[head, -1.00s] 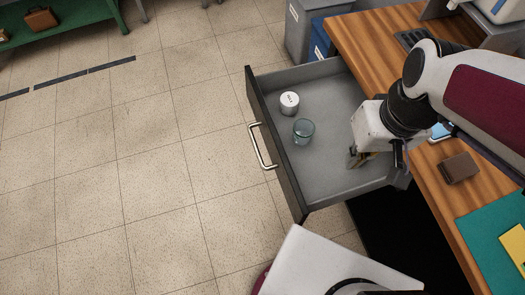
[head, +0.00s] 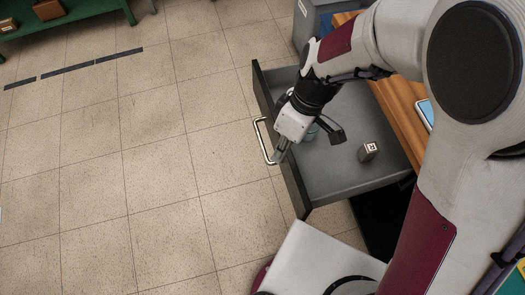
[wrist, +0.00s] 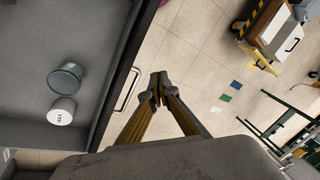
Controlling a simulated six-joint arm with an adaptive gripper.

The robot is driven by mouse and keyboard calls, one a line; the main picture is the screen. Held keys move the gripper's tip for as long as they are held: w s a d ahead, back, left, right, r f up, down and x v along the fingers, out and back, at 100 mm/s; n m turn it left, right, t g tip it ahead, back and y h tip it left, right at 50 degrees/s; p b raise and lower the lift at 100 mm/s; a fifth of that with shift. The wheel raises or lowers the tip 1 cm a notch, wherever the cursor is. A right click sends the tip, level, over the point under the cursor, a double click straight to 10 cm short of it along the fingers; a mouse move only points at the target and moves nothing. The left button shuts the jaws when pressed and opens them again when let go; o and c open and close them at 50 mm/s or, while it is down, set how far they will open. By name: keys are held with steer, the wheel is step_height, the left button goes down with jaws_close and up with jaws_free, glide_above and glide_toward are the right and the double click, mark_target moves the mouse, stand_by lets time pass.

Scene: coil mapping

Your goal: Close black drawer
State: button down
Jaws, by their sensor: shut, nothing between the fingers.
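The black drawer (head: 293,186) is pulled open from the wooden desk, with a silver bar handle (head: 263,143) on its front. My gripper (head: 278,158) is over the drawer's front edge, fingers shut and empty, pointing down near the handle. In the wrist view the fingertips (wrist: 158,90) show to the right of the handle (wrist: 127,91) and the drawer front (wrist: 122,68); contact cannot be told. Inside the drawer are a glass jar (wrist: 65,78), a white can (wrist: 61,111) and a small grey block (head: 368,151). My arm hides the can in the head view.
The wooden desk (head: 397,105) stands behind the drawer, partly hidden by my arm. A grey bin (head: 305,25) stands beyond the drawer. Tiled floor (head: 150,170) in front of the drawer is clear. A green shelf (head: 90,12) is far left.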

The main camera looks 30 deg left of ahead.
steer(key=w+a+f+n+y, duration=0.1)
steer(key=w+a+f+n, duration=0.1)
steer(key=a+n, duration=0.4)
steer(key=shift+w+a+f+n, duration=0.15)
steer(key=shift+a+n, duration=0.15)
steer(key=shift+n, duration=1.6)
steer(key=shift+f, duration=0.15)
step_height(320, 180, down, 10)
steer(key=shift+w+d, duration=0.15)
steer(key=shift+d, duration=0.05)
steer(key=shift+w+d, duration=0.1)
steer(key=shift+w, duration=0.05)
